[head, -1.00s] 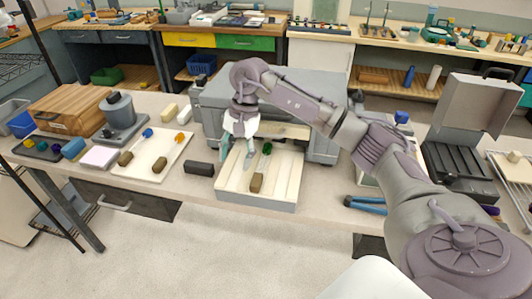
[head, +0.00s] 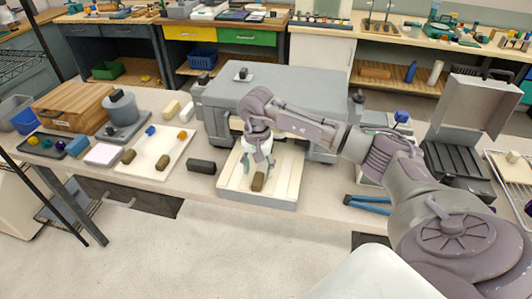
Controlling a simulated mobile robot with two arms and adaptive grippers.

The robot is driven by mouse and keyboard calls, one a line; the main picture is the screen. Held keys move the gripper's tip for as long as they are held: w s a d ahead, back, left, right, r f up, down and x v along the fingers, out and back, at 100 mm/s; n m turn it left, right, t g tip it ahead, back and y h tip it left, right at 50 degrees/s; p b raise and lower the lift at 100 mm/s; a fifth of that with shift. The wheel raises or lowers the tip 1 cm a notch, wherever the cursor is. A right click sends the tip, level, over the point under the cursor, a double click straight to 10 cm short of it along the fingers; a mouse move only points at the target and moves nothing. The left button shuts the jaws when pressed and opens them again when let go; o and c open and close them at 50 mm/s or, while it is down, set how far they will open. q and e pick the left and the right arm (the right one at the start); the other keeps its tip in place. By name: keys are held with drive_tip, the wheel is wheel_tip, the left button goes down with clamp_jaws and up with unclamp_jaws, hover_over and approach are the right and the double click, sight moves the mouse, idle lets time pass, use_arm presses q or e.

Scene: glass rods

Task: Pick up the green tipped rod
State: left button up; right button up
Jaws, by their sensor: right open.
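The green tipped rod lies in the cream tray (head: 285,185) at the front of the grey machine. Its green tip is hidden behind my right gripper (head: 259,168); a brown block (head: 258,183), which seems to be at its near end, still shows. The clear shaft cannot be made out. My right gripper points down over the tray, fingers apart, close to the rod. I cannot tell whether the fingers touch it. My left gripper is not in view.
A white board (head: 150,168) to the left carries blue and orange tips with brown blocks. A dark block (head: 201,167) lies between board and tray. The grey machine (head: 280,90) stands behind; blue-handled pliers (head: 367,204) lie to the right.

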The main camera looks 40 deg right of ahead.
sight(258, 177)
drive_tip(key=shift+f, duration=1.55)
clamp_jaws()
drive_tip(key=shift+r+p, duration=0.25)
drive_tip(key=shift+p, duration=0.1)
